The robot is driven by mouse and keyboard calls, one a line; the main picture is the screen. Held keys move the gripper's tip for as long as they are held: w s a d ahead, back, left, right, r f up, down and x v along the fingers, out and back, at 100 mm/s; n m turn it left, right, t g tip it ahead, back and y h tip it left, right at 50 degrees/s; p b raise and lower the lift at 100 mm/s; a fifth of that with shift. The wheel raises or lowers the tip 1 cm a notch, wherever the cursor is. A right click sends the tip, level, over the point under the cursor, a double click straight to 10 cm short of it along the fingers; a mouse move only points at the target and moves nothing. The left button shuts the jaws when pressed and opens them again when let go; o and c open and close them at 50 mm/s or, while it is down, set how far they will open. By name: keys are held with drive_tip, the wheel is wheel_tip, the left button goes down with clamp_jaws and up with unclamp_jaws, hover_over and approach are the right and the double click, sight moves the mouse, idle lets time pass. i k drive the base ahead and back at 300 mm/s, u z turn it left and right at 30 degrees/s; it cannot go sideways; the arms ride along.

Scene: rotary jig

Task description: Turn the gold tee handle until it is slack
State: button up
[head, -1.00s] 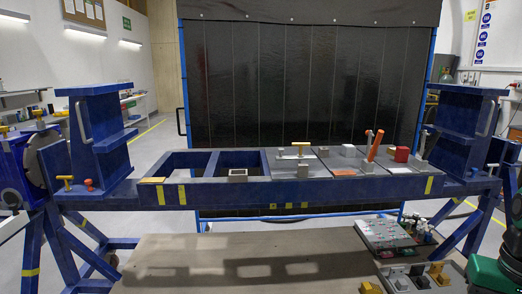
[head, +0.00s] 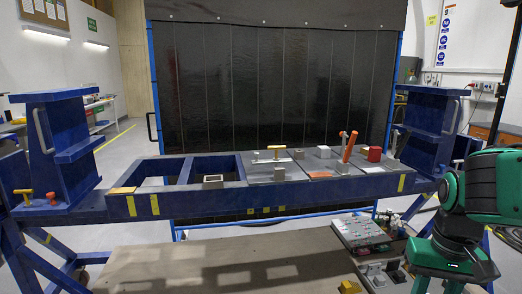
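A gold tee handle (head: 270,153) with a pale crossbar stands on a grey plate near the middle of the blue jig beam (head: 290,196). Another small gold tee handle (head: 23,193) stands at the left end of the jig, beside a red knob (head: 51,197). I cannot tell from here how tight either handle is. My gripper is out of view; only green and dark links of my arm show at the right, apart from both handles.
Right of the middle handle are a grey block (head: 323,152), an orange lever (head: 349,146) and a red block (head: 375,154). Blue uprights (head: 65,130) stand at both ends. Below are a wooden board (head: 200,265) and a panel of small parts (head: 362,230).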

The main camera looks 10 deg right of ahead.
sight(276, 148)
drive_tip(key=i, duration=0.85)
drive_tip(key=z, duration=0.05)
